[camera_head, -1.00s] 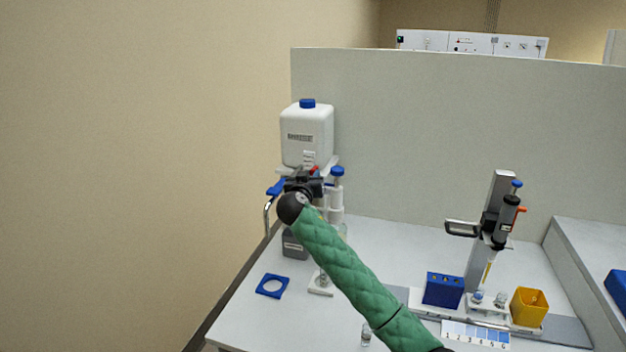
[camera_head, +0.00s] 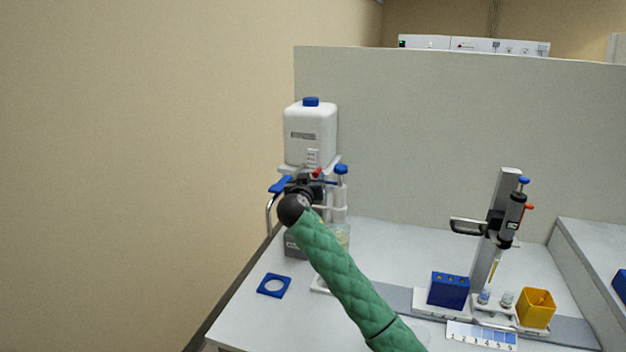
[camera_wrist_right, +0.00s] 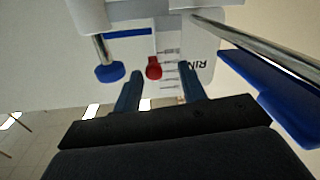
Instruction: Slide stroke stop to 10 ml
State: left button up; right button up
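The red stroke stop (camera_wrist_right: 153,68) shows in the right wrist view beside a white scale (camera_wrist_right: 170,62) with dark marks; I cannot read its values. My right gripper (camera_wrist_right: 160,88) is open. Its two dark fingers stand either side of the stop's line, with the stop a little beyond the tips, apart from them. In the head view, the red stop (camera_head: 318,173) shows just above my right gripper (camera_head: 306,186), at the bottle-top dispenser with the blue cap (camera_head: 341,169). The gripper and arm hide part of the dispenser. My left gripper is not in view.
A white canister (camera_head: 310,135) stands above the dispenser. A metal rail (camera_wrist_right: 265,50) and blue part (camera_wrist_right: 280,105) lie close to the right finger in the wrist view. A pipette stand (camera_head: 497,225) and yellow box (camera_head: 536,308) stand right.

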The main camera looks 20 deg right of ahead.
aim_at(314, 176)
jog(key=shift+d, duration=0.25)
jog(key=shift+s, duration=0.2)
jog(key=shift+s+a+f, duration=0.15)
jog(key=shift+s+a, duration=0.05)
jog(key=shift+s, duration=0.1)
jog(key=b+v, duration=0.1)
jog(key=v, duration=0.1)
jog(key=shift+s+a, duration=0.2)
jog(key=shift+a, duration=0.05)
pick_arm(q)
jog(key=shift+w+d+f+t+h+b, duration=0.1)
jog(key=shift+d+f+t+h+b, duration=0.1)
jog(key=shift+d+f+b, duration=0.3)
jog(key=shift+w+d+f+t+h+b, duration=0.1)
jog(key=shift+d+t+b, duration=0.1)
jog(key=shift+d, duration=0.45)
pick_arm(e)
jog(key=v, duration=0.4)
jog(key=shift+s+a+r, duration=0.1)
jog(key=shift+r, duration=0.1)
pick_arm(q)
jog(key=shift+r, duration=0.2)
